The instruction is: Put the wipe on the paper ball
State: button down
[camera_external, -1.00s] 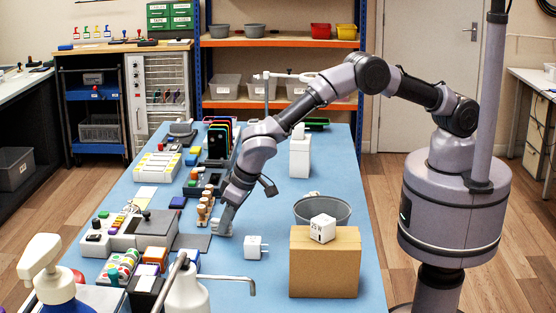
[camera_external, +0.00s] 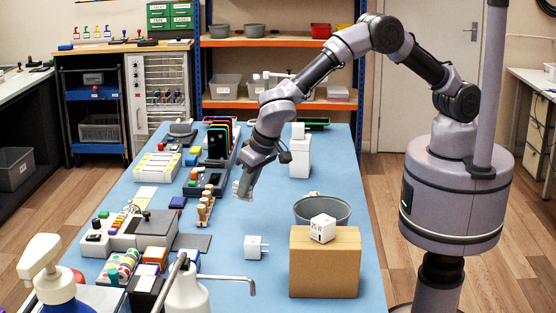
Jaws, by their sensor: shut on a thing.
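My gripper (camera_external: 241,193) is above the blue table, left of the grey bin, pointing down. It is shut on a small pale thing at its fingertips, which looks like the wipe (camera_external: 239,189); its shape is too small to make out. A grey round bin (camera_external: 322,212) stands behind the cardboard box. A small cream bit shows at the bin's far rim and may be the paper ball (camera_external: 314,194).
A cardboard box (camera_external: 324,270) carries a white cube (camera_external: 322,228). A white plug adapter (camera_external: 254,247) lies left of it. A white dispenser (camera_external: 299,157) stands behind the bin. Wooden-handled tools (camera_external: 206,205) and phones line the left. The table between gripper and bin is clear.

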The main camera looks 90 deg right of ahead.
jog(key=s+d+m+g+h+p, duration=0.15)
jog(key=s+d+m, duration=0.35)
jog(key=s, duration=0.6)
jog(key=s+d+r+m+g+p, duration=0.1)
jog(key=s+d+m+g, duration=0.1)
jog(key=s+d+m, duration=0.65)
jog(key=s+d+m+g+p, duration=0.1)
jog(key=s+d+m+g, duration=0.15)
jog(key=s, duration=1.05)
send_near(314, 190)
jog(key=shift+s+d+f, duration=0.65)
jog(key=shift+d+f, duration=0.05)
jog(key=shift+f, duration=0.05)
jog(key=shift+f+b, duration=0.8)
jog(key=shift+f, duration=0.85)
jog(key=shift+f, duration=0.2)
jog(key=c, duration=1.4)
grip_release()
jog(key=shift+r, duration=0.1)
